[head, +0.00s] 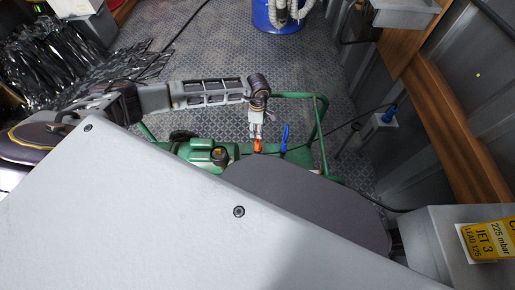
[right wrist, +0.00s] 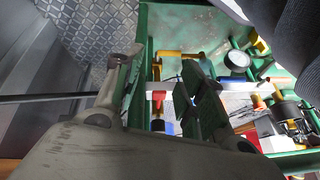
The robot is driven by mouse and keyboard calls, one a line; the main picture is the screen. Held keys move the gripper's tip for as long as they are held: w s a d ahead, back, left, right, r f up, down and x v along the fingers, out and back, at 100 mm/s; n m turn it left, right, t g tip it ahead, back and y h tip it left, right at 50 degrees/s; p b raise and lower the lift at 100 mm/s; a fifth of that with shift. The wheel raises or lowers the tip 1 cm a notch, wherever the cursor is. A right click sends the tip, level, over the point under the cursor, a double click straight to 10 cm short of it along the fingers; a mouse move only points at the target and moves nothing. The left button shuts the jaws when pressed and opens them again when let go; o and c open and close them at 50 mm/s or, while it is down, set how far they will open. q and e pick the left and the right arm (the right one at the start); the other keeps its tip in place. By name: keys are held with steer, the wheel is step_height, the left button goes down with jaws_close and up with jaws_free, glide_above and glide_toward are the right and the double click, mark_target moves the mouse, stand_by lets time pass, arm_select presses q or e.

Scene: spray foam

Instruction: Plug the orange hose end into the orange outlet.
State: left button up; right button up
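A small orange part (head: 258,146) shows on the green machine (head: 200,152) in the head view, directly below my left gripper (head: 257,132). I cannot tell whether this part is the hose end or the outlet, or whether the fingers hold it. My right gripper (right wrist: 165,85) has its fingers apart over the machine in the right wrist view, with nothing clearly held between them. Orange fittings (right wrist: 258,102) show at the right of that view. The right gripper is hidden in the head view.
A blue part (head: 285,136) stands right of the orange part. The machine's green tube frame (head: 321,125) rises beside it. The right wrist view shows a gauge (right wrist: 236,60) and yellow pipework (right wrist: 157,70). A blue drum (head: 276,18) stands behind, with open metal floor (head: 215,50) between.

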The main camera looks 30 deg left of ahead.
mark_target(258, 142)
arm_select(q)
step_height(258, 142, down, 2)
steer(key=shift+f+b, duration=0.15)
steer(key=shift+b, duration=0.7)
arm_select(e)
steer(key=shift+a+r, duration=0.2)
steer(key=shift+r, duration=0.75)
arm_select(q)
steer(key=shift+f+b, duration=1.5)
steer(key=shift+f, duration=2.8)
arm_select(e)
step_height(258, 142, down, 6)
steer(key=a+t+y, duration=0.1)
steer(key=shift+a, duration=0.15)
steer(key=shift+w, duration=0.15)
